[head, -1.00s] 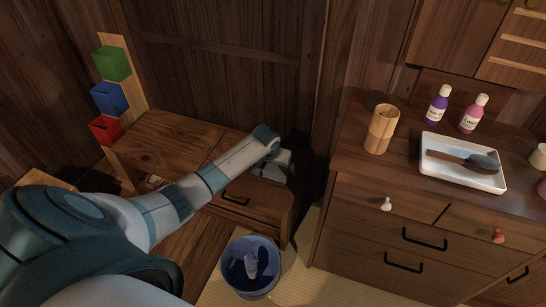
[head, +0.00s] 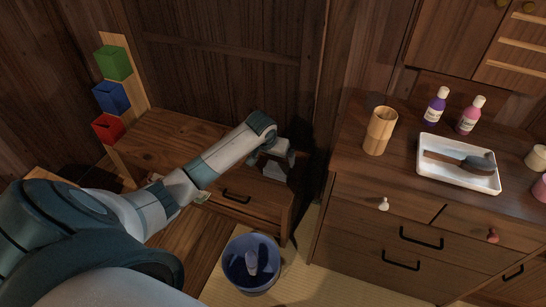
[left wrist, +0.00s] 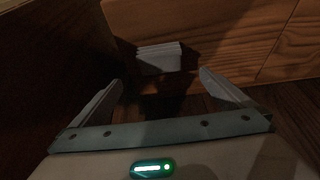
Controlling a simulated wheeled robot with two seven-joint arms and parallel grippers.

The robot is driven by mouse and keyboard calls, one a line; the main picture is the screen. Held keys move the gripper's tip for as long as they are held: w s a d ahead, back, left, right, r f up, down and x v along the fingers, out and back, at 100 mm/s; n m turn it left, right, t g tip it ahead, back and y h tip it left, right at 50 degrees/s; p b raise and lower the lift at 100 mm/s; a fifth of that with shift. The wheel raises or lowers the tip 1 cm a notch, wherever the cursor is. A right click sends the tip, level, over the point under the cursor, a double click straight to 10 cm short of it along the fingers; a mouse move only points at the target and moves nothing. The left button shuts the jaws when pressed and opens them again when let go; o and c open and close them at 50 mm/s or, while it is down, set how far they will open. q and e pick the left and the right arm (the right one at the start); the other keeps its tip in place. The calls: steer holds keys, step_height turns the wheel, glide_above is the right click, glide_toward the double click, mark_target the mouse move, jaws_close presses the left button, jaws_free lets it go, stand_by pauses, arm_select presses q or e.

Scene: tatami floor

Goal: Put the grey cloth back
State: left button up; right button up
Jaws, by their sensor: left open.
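A pale grey, layered thing that looks like the folded grey cloth (left wrist: 160,58) lies just beyond my left fingertips in the left wrist view, against lighter wood. My left gripper (left wrist: 160,77) is open there, one finger on each side of the view, with nothing between the fingers; the cloth is apart from them. In the head view my left gripper (head: 274,168) points down at the right end of the low wooden cabinet (head: 160,133). In that view I cannot separate the cloth from the gripper and its shadow. My right gripper is not in view.
A blue bucket (head: 231,282) with a pale item inside stands on the tatami (head: 305,285). The tall dresser (head: 350,222) at right bears a wooden cup (head: 380,130), two bottles and a white tray (head: 460,181) with a brush. Coloured boxes (head: 112,97) hang at left.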

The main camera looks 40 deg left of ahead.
arm_select(q)
steer(key=s+d+f+m+h, duration=0.15)
steer(key=s+d+f, duration=0.25)
steer(key=s+d, duration=0.45)
steer(key=s+d+f+m, duration=0.2)
steer(key=s+d+f, duration=0.2)
steer(key=s+d, duration=0.4)
steer(key=s+d+r, duration=0.1)
steer(key=s+d, duration=0.2)
steer(key=s, duration=0.7)
steer(key=s+d+r+m+h, duration=0.1)
steer(key=s+d+r, duration=0.1)
steer(key=s, duration=0.7)
steer(key=shift+s+d+r+t, duration=0.15)
steer(key=shift+s+d+t, duration=0.25)
steer(key=shift+d, duration=0.35)
